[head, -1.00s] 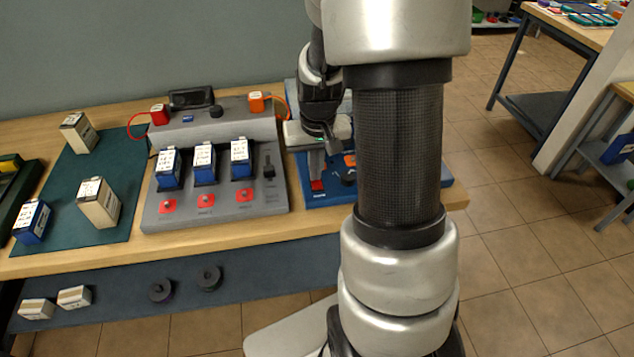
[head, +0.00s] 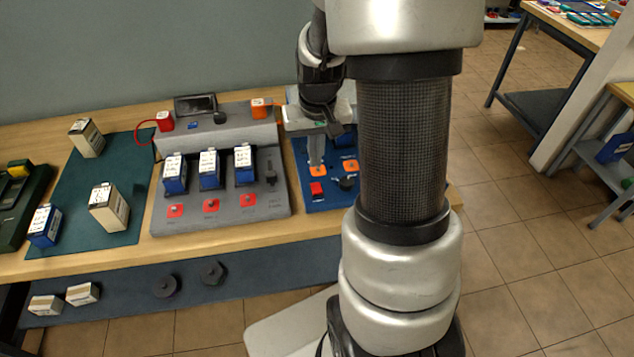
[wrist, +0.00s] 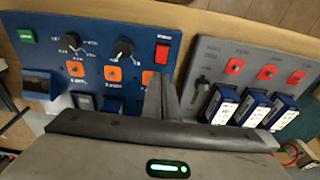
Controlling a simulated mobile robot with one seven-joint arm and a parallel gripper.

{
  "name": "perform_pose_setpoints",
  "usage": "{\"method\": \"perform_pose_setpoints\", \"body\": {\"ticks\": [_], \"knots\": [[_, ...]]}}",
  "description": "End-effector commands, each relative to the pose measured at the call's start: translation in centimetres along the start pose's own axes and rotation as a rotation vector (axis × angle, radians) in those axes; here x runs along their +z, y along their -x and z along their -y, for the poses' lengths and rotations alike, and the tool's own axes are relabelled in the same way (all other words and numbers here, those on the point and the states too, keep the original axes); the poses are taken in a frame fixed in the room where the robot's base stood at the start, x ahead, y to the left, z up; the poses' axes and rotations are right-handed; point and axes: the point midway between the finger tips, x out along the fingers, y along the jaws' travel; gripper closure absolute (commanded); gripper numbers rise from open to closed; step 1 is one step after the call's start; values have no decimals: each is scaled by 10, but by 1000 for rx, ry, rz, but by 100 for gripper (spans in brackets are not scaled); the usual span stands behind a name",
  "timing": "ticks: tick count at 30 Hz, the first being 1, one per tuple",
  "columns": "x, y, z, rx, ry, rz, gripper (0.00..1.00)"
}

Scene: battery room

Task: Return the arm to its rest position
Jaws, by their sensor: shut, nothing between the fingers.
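My arm rises in front of the bench in the head view and partly hides the blue control panel (head: 318,200). My gripper (head: 316,158) is at the end of the arm, above that panel, with its fingers together and nothing between them. In the wrist view my gripper (wrist: 162,95) points over the edge between the blue panel (wrist: 90,50) and the grey charger unit (wrist: 222,60). It appears apart from both, though the gap is hard to judge.
The grey charger (head: 220,218) holds three blue batteries. A green mat (head: 75,220) carries two cream batteries and a blue one (head: 45,226). A lower shelf (head: 250,272) has boxes and black discs. Floor (head: 510,230) on the right is clear.

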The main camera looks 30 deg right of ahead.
Motion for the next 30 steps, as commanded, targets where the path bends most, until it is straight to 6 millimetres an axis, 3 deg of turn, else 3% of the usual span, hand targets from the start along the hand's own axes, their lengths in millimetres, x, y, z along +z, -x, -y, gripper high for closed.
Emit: {"method": "perform_pose_setpoints", "body": {"ticks": [17, 20, 23, 27, 30], "knots": [[0, 9, 2, -2, 4, -6, 100], [2, 36, 11, -9, 21, -33, 100], [12, 84, 26, -22, 55, -78, 100], [43, 158, 50, -46, 117, -154, 100], [71, 202, 62, -60, 161, -207, 100]]}}
